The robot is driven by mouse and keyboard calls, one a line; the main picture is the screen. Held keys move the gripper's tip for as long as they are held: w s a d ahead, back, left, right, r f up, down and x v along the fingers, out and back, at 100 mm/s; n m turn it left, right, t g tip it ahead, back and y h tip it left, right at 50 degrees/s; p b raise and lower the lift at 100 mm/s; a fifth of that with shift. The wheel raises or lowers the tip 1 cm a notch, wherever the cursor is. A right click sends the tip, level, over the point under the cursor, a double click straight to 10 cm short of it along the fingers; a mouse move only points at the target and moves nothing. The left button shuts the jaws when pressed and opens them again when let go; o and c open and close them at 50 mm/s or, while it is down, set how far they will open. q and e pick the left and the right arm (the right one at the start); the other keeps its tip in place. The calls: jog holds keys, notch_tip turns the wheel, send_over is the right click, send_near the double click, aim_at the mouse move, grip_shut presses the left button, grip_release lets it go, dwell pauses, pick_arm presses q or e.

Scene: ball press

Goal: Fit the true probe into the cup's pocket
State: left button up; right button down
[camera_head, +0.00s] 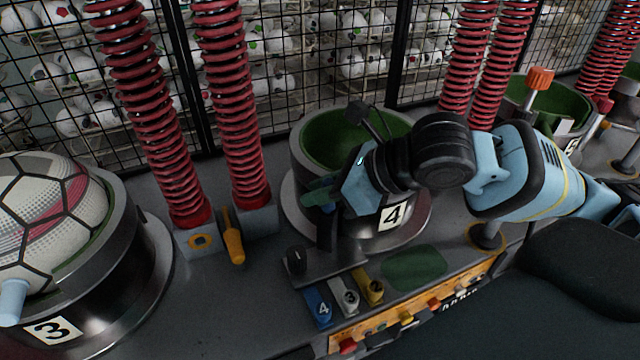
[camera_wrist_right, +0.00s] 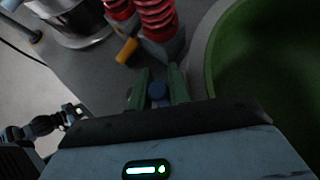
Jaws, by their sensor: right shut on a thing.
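Cup 4 (camera_head: 297,155) is a dark round cup with a green lining, standing on a metal base in the middle of the head view. My right gripper (camera_head: 318,196) is at the cup's left front side, pointing down. In the right wrist view its green fingers (camera_wrist_right: 159,88) are shut on a small blue thing (camera_wrist_right: 157,92), which looks like the probe's top. The probe's lower part is hidden, so I cannot tell whether it is in the pocket. My left arm's end (camera_wrist_right: 72,112) shows small and dark at the wrist view's left; its jaws are unclear.
Blue (camera_head: 318,308), white (camera_head: 345,297) and yellow (camera_head: 369,287) numbered blocks stand in front of cup 4. Cup 3 (camera_head: 125,255) holds a ball at left. Red springs (camera_head: 235,110) and a wire fence stand behind.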

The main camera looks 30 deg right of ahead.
jog(key=shift+f, duration=0.25)
jog(key=c, duration=1.3)
grip_release()
jog(key=shift+r, duration=0.1)
pick_arm(q)
jog(key=shift+s, duration=0.1)
pick_arm(e)
jog(key=shift+o, duration=0.3)
jog(key=shift+r, duration=0.1)
pick_arm(q)
jog(key=shift+a, duration=0.2)
pick_arm(e)
jog(key=shift+w+r, duration=0.1)
jog(key=shift+d, duration=0.1)
jog(key=shift+d+r, duration=0.2)
jog(key=shift+r, duration=0.05)
pick_arm(q)
jog(key=shift+w+d+r+t+p, duration=0.15)
jog(key=shift+w+r+p, duration=0.15)
jog(key=shift+w+r, duration=0.25)
jog(key=shift+w+d+r+t+p, duration=0.15)
jog(key=shift+w+r+p, duration=0.1)
jog(key=shift+w+r, duration=0.25)
pick_arm(e)
jog(key=s+v, duration=0.1)
jog(key=v, duration=0.6)
jog(key=shift+a+f, duration=0.2)
